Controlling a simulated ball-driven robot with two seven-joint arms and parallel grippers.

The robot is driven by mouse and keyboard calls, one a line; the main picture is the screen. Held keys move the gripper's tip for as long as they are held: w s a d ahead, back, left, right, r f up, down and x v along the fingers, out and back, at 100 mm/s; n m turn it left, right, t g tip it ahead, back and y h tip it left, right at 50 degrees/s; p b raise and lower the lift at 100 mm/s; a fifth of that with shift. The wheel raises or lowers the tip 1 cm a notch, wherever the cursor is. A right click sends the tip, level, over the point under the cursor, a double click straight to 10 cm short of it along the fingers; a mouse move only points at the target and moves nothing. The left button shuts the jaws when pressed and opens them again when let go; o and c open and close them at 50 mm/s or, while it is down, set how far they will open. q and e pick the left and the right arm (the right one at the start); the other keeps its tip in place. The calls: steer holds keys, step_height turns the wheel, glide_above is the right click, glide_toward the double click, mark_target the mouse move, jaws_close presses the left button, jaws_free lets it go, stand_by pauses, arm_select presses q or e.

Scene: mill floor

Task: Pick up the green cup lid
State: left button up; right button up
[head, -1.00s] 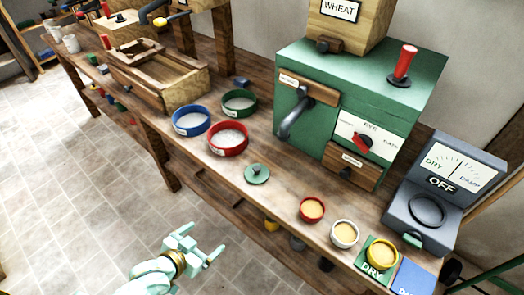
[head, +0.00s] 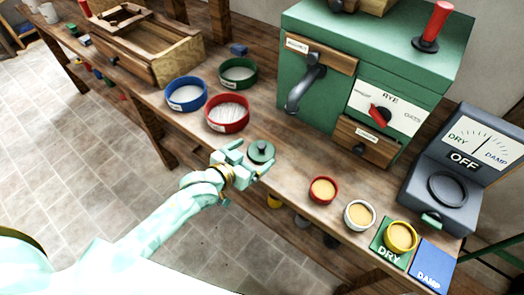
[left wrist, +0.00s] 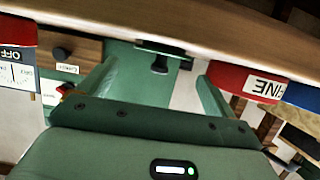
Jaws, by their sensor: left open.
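The green cup lid (head: 261,151) is a small dark green disc with a knob on top. It lies on the wooden bench in the head view. My left gripper (head: 251,163) is open and empty, at the bench's front edge just beside the lid, its fingers pointing toward it. In the left wrist view, which looks upside down, the lid (left wrist: 160,50) shows beyond and between the two spread fingers (left wrist: 152,90). I cannot tell whether either finger touches it. My right gripper is not in view.
A red sieve (head: 228,113), a blue sieve (head: 187,94) and a green sieve (head: 238,73) stand left of and behind the lid. A red cup (head: 322,190) and a white cup (head: 359,214) stand to the right. The green mill (head: 310,75) is behind.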

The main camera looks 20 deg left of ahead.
mark_target(259, 150)
arm_select(q)
steer(key=b+x, duration=0.1)
steer(key=x, duration=0.1)
steer(key=b+x, duration=0.1)
steer(key=x, duration=0.1)
steer(key=shift+f, duration=0.35)
steer(key=shift+w+d, duration=0.15)
steer(key=shift+w, duration=0.3)
steer(key=c, duration=1)
steer(key=shift+r, duration=0.15)
